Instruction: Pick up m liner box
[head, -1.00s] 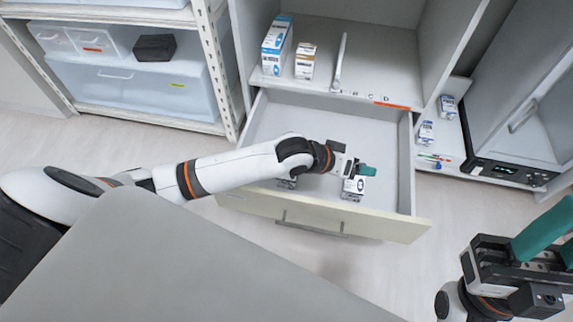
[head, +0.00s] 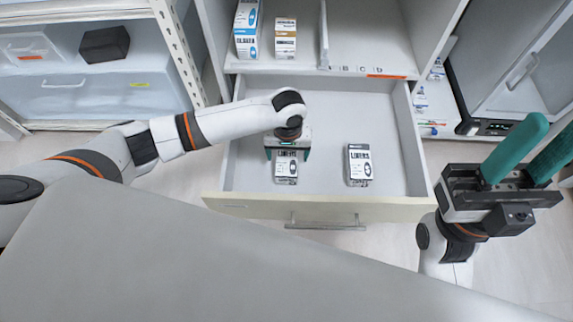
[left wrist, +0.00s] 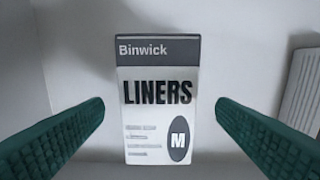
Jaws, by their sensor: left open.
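The M liner box (head: 286,171) is white with a grey top band and stands in the left part of the open drawer. In the left wrist view the box (left wrist: 158,100) reads "Binwick LINERS" with an M in a dark oval. My left gripper (head: 287,155) is over the drawer at this box. Its green fingers are open, one on each side of the box in the left wrist view (left wrist: 160,135), with gaps to it. A second liner box (head: 359,166) stands to the right in the drawer. My right gripper (head: 520,165) is open and empty at the right.
The drawer (head: 325,207) is pulled out below a shelf (head: 300,65) holding a blue-white box (head: 246,30), a white-tan box (head: 285,40) and a divider. A grey surface (head: 220,260) fills the foreground. The drawer floor between the liner boxes is clear.

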